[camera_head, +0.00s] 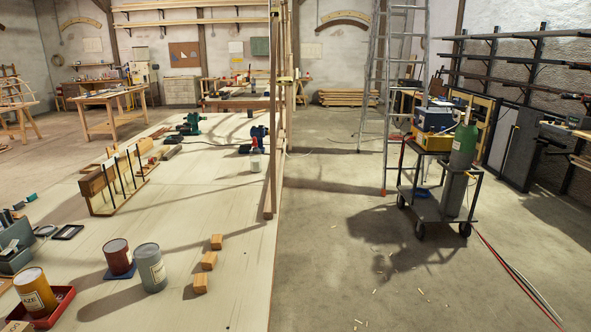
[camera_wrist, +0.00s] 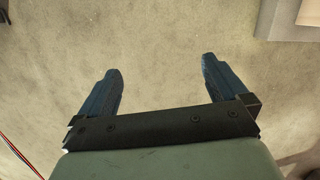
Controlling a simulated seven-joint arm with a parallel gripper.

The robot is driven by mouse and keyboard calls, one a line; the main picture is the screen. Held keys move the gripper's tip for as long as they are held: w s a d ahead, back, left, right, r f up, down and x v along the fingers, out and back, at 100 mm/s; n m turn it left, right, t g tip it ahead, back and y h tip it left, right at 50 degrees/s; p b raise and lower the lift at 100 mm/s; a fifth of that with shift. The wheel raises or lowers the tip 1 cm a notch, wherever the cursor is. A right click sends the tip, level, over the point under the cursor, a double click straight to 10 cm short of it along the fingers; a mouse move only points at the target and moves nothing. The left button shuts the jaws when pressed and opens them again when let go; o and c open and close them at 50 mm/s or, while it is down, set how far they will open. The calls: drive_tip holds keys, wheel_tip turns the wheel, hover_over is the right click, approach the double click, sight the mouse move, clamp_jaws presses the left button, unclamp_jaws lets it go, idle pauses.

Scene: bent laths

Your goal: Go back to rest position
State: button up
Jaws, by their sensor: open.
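My gripper (camera_wrist: 161,80) shows in the wrist view with its two blue-grey fingers spread wide. It is open and nothing is between the fingers. Below the fingers in that view is bare, mottled grey concrete floor. My gripper and arm do not show in the head view.
A pale workbench (camera_head: 235,290) fills the left, bearing cans, wooden blocks (camera_head: 209,260) and tools. A tall wooden post (camera_head: 272,120) stands at its right edge. A cart (camera_head: 428,200) with a green gas cylinder (camera_head: 464,146) and a ladder (camera_head: 390,80) stand right. Floor between is mostly clear.

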drive_tip(key=s+f+g, duration=0.1)
drive_tip(key=s+g, duration=0.1)
drive_tip(key=s, duration=1)
drive_tip(key=s+f+m+g, duration=0.1)
drive_tip(key=s+f+g, duration=0.1)
drive_tip(key=s, duration=1.1)
drive_tip(key=shift+s+a+g+y, duration=0.15)
drive_tip(key=shift+s+g+y, duration=0.05)
drive_tip(key=shift+g+y, duration=0.1)
